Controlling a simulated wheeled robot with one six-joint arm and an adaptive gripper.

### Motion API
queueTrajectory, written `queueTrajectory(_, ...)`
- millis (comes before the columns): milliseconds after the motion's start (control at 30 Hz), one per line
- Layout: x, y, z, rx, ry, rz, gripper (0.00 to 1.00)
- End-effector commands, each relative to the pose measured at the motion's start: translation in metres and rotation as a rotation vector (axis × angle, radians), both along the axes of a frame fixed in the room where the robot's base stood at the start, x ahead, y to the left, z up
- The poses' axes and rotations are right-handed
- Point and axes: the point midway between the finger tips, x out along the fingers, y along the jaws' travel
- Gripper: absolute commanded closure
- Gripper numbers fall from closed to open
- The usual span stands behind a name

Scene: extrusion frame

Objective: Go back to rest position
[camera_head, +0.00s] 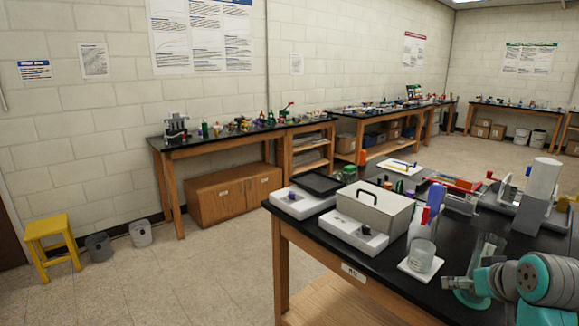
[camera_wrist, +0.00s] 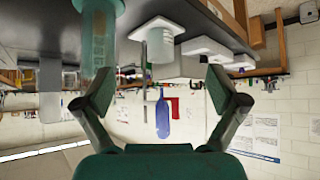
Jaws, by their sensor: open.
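My gripper (camera_head: 452,283) is at the lower right of the head view, at the end of my teal and grey arm, over the near end of the black-topped table. In the wrist view, which looks upside down, my gripper (camera_wrist: 158,90) has its two fingers spread wide with nothing between them. A clear glass vessel (camera_head: 490,247) stands right by my gripper and is partly covered by it. A greenish clear cylinder (camera_wrist: 98,35) shows close behind the left finger in the wrist view. I cannot tell whether they touch.
The black table (camera_head: 400,285) holds a beaker (camera_head: 421,256) on a white pad, a grey case with a handle (camera_head: 372,212), white trays (camera_head: 300,201) and a white upright block (camera_head: 541,180). More benches (camera_head: 240,136) line the wall. A yellow stool (camera_head: 48,238) stands left.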

Motion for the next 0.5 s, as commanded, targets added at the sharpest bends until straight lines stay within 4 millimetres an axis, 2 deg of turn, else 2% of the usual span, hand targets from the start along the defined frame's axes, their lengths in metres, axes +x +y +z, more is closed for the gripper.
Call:
queueTrajectory(267, -0.001, 0.011, -0.027, 0.008, -0.016, -0.003, 0.05)
queueTrajectory(500, -0.006, 0.027, -0.062, 0.017, -0.04, -0.008, 0.05)
